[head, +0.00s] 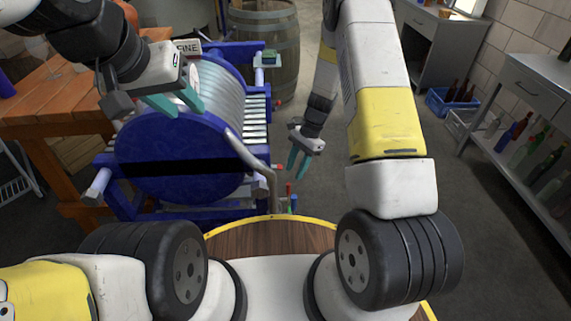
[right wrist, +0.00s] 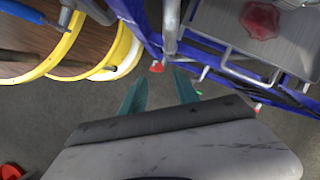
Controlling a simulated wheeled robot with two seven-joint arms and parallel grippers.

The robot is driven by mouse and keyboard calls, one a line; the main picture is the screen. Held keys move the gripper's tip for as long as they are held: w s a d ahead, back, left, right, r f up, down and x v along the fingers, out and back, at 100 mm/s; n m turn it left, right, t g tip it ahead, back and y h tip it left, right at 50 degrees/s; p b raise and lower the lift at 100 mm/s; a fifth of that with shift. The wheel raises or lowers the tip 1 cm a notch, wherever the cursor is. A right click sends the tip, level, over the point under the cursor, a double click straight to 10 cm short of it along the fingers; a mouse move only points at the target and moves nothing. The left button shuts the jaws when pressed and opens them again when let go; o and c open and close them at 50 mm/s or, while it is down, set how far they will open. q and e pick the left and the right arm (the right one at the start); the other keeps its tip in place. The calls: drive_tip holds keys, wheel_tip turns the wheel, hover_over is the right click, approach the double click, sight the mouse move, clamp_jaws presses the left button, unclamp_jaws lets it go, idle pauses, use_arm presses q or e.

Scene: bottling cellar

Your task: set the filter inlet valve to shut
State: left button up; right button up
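The filter (head: 175,150) is a blue plate press at the left of the head view, with a bent metal pipe (head: 262,168) at its right side. Small red (head: 289,188) and green (head: 293,203) parts sit low beside the pipe; I cannot tell which is the inlet valve or how it is set. The right wrist view shows a small red handle (right wrist: 157,66) just beyond my fingertips, and another red part (right wrist: 257,107). My right gripper (head: 297,174) is open and empty, pointing down right of the filter. My left gripper (head: 180,103) is open over the filter's top.
A wooden table (head: 60,100) stands left of the filter, with a FINE sign (head: 187,46) behind. A barrel (head: 272,45) stands at the back. A blue crate (head: 452,103) and a bottle shelf (head: 535,150) are at the right. The floor between is clear.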

sight(288, 187)
drive_tip(key=x, duration=0.8)
drive_tip(key=shift+s+f, duration=0.1)
drive_tip(key=shift+f, duration=0.15)
clamp_jaws()
idle(1.1)
